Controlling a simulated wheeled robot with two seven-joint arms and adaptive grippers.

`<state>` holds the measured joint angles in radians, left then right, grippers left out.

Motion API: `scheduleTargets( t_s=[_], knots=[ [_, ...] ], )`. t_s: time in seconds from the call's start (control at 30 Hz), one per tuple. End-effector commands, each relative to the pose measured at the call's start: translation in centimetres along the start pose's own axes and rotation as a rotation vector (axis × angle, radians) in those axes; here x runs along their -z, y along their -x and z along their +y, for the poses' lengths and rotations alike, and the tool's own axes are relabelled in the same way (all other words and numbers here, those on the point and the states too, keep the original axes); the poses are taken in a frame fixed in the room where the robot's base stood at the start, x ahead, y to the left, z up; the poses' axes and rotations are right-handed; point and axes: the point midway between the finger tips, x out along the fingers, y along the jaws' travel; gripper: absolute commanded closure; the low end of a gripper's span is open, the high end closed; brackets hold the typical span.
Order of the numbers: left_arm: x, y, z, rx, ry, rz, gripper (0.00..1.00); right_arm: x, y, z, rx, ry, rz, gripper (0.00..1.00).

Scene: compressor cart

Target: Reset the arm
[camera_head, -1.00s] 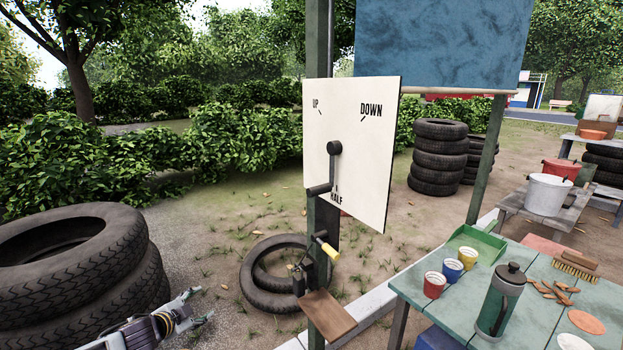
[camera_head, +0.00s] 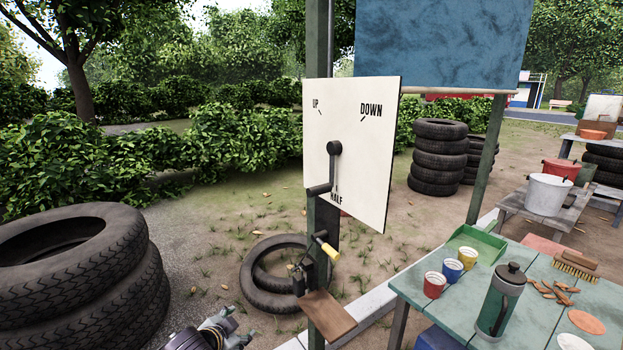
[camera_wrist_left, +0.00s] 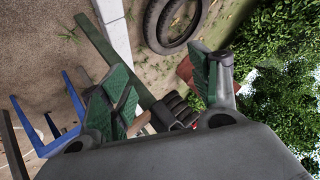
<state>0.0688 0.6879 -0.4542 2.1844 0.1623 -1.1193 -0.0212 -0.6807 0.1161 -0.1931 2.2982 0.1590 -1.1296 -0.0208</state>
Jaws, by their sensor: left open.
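A cream board (camera_head: 378,160) marked UP, DOWN and HALF is fixed to a green post (camera_head: 318,270). A dark crank arm (camera_head: 334,168) hangs from the hub on the board and points down toward the HALF mark. Below the board, a small yellow grip (camera_head: 326,248) sticks out from a dark fitting on the post. My left gripper (camera_head: 232,327) is low in the head view, left of the post and apart from it. In the left wrist view its fingers (camera_wrist_left: 168,82) are open with nothing held between them. My right gripper is not in view.
Stacked tires (camera_head: 75,255) stand at the left, and loose tires (camera_head: 262,285) lie behind the post. A small wooden shelf (camera_head: 327,315) juts from the post's foot. A green table (camera_head: 455,305) with cups, a flask and a brush stands at the right.

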Motion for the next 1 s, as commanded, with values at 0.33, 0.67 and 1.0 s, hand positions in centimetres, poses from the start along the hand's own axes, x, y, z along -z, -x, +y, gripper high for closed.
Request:
scheduleTargets(
  t_s=[0.33,0.67,1.0],
  knots=[
    [-0.6,2.0,5.1,-0.096,0.213,0.017,0.38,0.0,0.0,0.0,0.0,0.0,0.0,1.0],
    [-3.8,3.1,9.4,-0.169,0.409,-0.031,0.38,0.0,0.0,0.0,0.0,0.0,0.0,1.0],
    [-9.2,4.1,15.5,-0.248,0.584,-0.148,0.38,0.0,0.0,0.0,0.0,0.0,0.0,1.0]
  ],
)
